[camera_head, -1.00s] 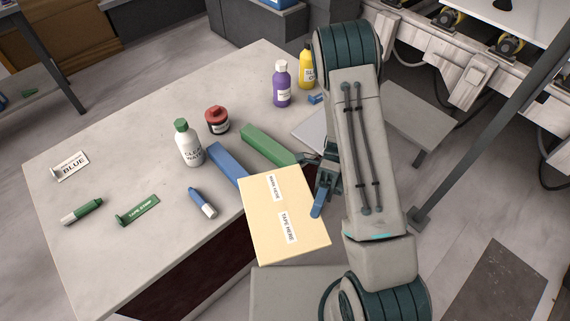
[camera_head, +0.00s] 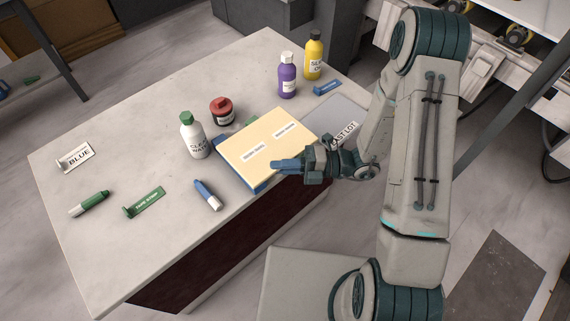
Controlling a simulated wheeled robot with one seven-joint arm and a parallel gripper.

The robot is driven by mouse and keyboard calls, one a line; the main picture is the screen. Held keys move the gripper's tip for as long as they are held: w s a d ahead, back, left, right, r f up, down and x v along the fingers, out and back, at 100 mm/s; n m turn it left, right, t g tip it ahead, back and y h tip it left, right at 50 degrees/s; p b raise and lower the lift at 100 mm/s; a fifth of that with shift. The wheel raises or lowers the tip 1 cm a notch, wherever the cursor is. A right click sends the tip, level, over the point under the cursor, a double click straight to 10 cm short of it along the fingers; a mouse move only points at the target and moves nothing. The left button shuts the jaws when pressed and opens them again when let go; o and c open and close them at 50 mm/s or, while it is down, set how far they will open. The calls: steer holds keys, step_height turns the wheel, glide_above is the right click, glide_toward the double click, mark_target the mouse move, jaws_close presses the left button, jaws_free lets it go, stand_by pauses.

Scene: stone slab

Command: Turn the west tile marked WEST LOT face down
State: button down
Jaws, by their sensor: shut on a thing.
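No WEST LOT mark shows. My gripper (camera_head: 289,165) is shut on the tile's near right edge, coming in from the right. I cannot tell whether the tile rests on the bars or is held just above them.
A grey plate (camera_head: 334,111) with a partly hidden label ending "AST LOT" lies to the right. A white bottle (camera_head: 195,139), red-lidded jar (camera_head: 222,112), purple bottle (camera_head: 287,78) and yellow bottle (camera_head: 313,59) stand around. A blue marker (camera_head: 208,194) lies in front.

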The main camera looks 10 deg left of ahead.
steer(key=shift+d+r+p, duration=0.1)
steer(key=shift+p, duration=0.2)
step_height(320, 180, down, 9)
steer(key=b, duration=0.5)
steer(key=shift+w+r, duration=0.1)
steer(key=c, duration=1.4)
jaws_free()
steer(key=shift+d, duration=0.1)
steer(key=w+d+b, duration=0.1)
steer(key=w+d, duration=0.1)
steer(key=d, duration=1.1)
steer(key=shift+w+d, duration=0.3)
steer(key=shift+w, duration=0.05)
